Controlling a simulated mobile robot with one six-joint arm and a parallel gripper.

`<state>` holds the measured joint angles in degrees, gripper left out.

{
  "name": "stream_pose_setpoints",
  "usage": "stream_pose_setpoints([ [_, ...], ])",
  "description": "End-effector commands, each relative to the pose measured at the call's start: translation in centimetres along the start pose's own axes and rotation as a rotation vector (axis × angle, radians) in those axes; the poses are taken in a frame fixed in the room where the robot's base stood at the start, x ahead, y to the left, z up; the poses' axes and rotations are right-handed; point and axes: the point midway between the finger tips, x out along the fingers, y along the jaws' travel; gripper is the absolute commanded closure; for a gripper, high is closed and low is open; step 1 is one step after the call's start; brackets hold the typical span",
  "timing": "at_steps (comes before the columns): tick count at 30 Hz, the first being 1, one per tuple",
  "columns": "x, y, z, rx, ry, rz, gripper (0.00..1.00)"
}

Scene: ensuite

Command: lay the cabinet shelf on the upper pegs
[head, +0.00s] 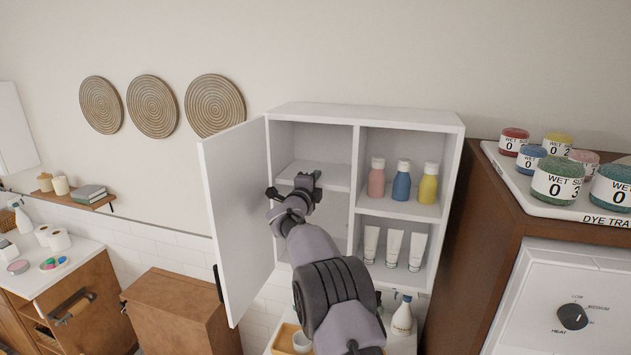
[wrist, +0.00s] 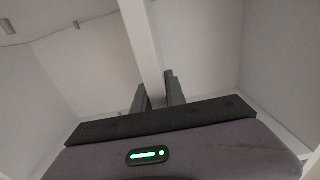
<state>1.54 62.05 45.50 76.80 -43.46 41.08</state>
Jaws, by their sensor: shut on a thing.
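The white cabinet shelf (head: 316,174) is inside the left compartment of the open white wall cabinet (head: 365,115). It looks about level in the head view. My gripper (head: 305,184) is at its front edge, shut on it. In the wrist view the shelf (wrist: 142,40) shows as a narrow white strip between the two dark fingers (wrist: 157,97). Small grey pegs (wrist: 76,25) stick out of a cabinet wall to the left of the strip, apart from it there. I cannot tell whether the shelf touches any peg; its far supports are hidden in the head view.
The cabinet door (head: 238,215) stands open at the left, close to my arm. A divider (head: 354,190) bounds the compartment on the right. Beyond it, bottles (head: 401,180) and white tubes (head: 393,247) stand on two levels. A white spray bottle (head: 403,316) stands below.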

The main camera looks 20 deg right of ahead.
Motion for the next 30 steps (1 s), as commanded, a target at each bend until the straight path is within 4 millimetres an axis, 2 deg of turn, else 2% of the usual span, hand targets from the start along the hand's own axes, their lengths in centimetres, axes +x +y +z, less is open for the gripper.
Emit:
stream_pose_setpoints([
  [7, 0.0, 0.4, 0.0, 0.0, 0.0, -0.002, 1.0],
  [8, 0.0, 0.3, 0.0, 0.0, 0.0, -0.002, 0.78],
  [11, 0.0, 0.3, 0.0, 0.0, 0.0, -0.001, 0.58],
  [20, -0.1, 0.6, 0.0, 0.0, 0.0, 0.002, 0.58],
  [23, -0.8, 0.7, 0.1, 0.0, -0.001, 0.002, 0.58],
  [26, -2.6, 0.8, 0.1, 0.0, -0.002, 0.001, 0.58],
  [30, -6.6, 0.9, 0.1, -0.001, -0.003, 0.0, 0.58],
])
